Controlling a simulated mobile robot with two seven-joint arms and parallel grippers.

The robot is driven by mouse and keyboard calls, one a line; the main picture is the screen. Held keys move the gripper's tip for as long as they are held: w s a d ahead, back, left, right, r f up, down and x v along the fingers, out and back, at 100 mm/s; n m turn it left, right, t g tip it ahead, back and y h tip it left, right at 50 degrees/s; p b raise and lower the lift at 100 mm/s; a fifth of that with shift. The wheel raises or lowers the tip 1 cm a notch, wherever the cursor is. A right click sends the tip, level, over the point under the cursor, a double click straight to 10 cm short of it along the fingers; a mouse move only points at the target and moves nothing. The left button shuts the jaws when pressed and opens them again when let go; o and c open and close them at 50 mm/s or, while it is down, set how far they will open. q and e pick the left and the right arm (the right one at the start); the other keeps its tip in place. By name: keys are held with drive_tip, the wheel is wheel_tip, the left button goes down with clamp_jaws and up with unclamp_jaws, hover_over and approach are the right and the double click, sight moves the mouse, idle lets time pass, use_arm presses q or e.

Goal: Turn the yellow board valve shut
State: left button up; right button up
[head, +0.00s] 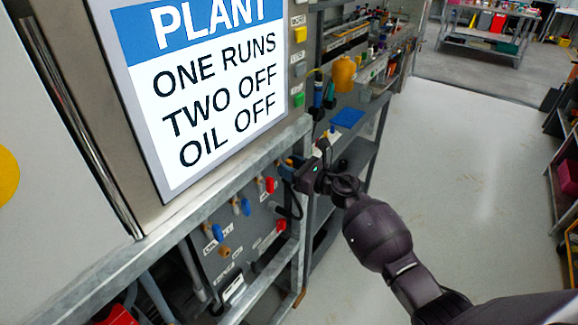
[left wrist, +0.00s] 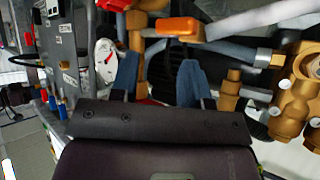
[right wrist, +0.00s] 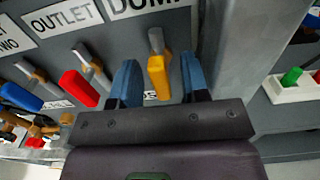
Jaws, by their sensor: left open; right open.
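The yellow board valve (right wrist: 158,78) shows in the right wrist view on the grey valve board, with its yellow grip hanging below a metal stem. My right gripper (right wrist: 159,68) is open, with one blue fingertip on each side of the yellow grip. A gap shows on both sides, so the fingers look apart from it. In the head view my right gripper (head: 290,167) is at the board's upper right corner and largely hides the yellow valve. My left gripper (left wrist: 158,80) shows only in the left wrist view, open, in front of brass fittings and hoses.
Beside the yellow valve are a red-handled valve (right wrist: 79,88) and a blue-handled valve (right wrist: 20,96). A steel post (right wrist: 238,60) stands close to the right. The floor (head: 470,150) at right is clear.

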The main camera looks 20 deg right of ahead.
drive_tip(key=shift+w+a, duration=0.15)
drive_tip(key=shift+w, duration=0.05)
clamp_jaws()
